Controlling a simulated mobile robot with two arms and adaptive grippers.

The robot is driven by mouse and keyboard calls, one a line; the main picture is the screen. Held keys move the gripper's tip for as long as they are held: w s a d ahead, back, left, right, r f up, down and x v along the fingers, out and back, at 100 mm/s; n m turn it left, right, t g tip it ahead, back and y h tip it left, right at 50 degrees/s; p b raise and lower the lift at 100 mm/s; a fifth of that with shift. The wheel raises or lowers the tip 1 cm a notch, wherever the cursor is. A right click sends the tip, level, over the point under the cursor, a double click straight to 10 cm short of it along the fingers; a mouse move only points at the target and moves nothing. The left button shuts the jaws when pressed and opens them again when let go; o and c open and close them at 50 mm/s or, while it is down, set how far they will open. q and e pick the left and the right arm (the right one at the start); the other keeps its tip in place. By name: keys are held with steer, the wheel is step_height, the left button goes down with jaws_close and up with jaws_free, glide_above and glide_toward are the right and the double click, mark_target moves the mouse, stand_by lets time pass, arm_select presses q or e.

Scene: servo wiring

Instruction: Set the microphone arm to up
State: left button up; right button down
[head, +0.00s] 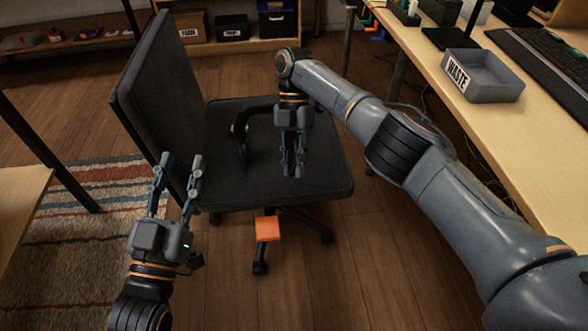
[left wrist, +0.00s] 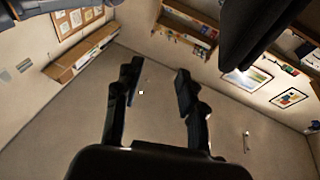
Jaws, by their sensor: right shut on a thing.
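A black curved thing (head: 240,129), which looks like a headset, shows over the chair seat in the head view. It runs behind my right gripper, and I cannot make out a microphone arm on it. My right gripper (head: 294,172) points down over the seat, its fingers close together and shut. What is between them is dark and mostly hidden, seemingly part of the headset-like thing. My left gripper (head: 182,160) is open and empty in front of the chair's backrest; its spread fingers also show in the left wrist view (left wrist: 158,82).
The dark office chair (head: 320,184) stands in the middle of the floor. An orange square (head: 268,228) shows at its base. A desk at the right bears a grey WASTE tray (head: 491,92) and a keyboard (head: 552,57). A striped rug (head: 85,235) lies at the left.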

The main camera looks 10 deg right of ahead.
arm_select(q)
steer(key=shift+s+r+t+h, duration=0.25)
steer(key=shift+r+t, duration=0.2)
steer(key=shift+r, duration=0.3)
steer(key=shift+s+r+t+h, duration=0.15)
steer(key=shift+s+r+t, duration=0.1)
steer(key=shift+r+t, duration=0.35)
arm_select(e)
steer(key=shift+w+r, duration=0.1)
arm_select(q)
steer(key=shift+r, duration=0.1)
arm_select(e)
steer(key=c, duration=1.3)
jaws_free()
steer(key=shift+o, duration=0.2)
steer(key=shift+w+r, duration=0.1)
steer(key=shift+r, duration=0.5)
step_height(320, 180, up, 9)
steer(key=shift+f, duration=0.15)
